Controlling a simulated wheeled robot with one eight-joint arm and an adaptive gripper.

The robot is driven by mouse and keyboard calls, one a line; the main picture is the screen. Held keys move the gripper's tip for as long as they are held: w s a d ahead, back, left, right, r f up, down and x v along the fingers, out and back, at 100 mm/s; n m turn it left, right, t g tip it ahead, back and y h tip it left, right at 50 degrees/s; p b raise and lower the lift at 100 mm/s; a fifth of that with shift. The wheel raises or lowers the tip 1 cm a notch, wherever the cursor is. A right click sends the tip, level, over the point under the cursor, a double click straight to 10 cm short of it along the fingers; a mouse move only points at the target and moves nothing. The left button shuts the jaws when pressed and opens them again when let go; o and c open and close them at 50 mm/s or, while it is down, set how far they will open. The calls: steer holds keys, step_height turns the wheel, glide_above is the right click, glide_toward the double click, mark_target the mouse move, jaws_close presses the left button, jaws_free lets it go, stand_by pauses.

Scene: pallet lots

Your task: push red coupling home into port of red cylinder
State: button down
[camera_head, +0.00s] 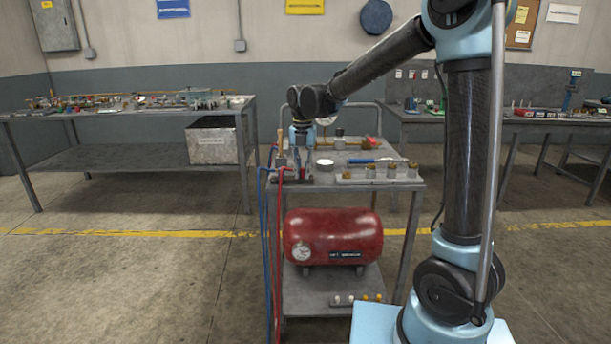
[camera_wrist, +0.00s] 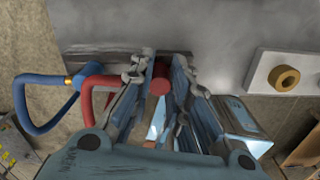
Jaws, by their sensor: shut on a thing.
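My gripper (camera_head: 301,172) points down at the left front edge of the cart top. In the wrist view its fingers (camera_wrist: 158,82) are shut on a red piece, which looks like the red coupling (camera_wrist: 159,88); the fingers cover much of it. A red hose (camera_wrist: 90,88) loops beside the fingers on the left. A large red cylinder-shaped tank (camera_head: 333,240) with a round gauge lies on the cart's lower shelf, below the gripper. I cannot tell whether this is the red cylinder meant. No port shows clearly, and whether the coupling touches one is hidden.
A blue hose (camera_wrist: 46,79) hangs left of the red one. The cart top (camera_head: 335,181) carries a pale block with several brass fittings (camera_head: 371,171), a blue-handled tool (camera_head: 374,160) and a white disc (camera_head: 325,165). Benches stand behind on both sides.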

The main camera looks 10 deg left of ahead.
mark_target(303, 168)
step_height(303, 168, up, 10)
steer(key=shift+r, duration=0.1)
stand_by(0.6)
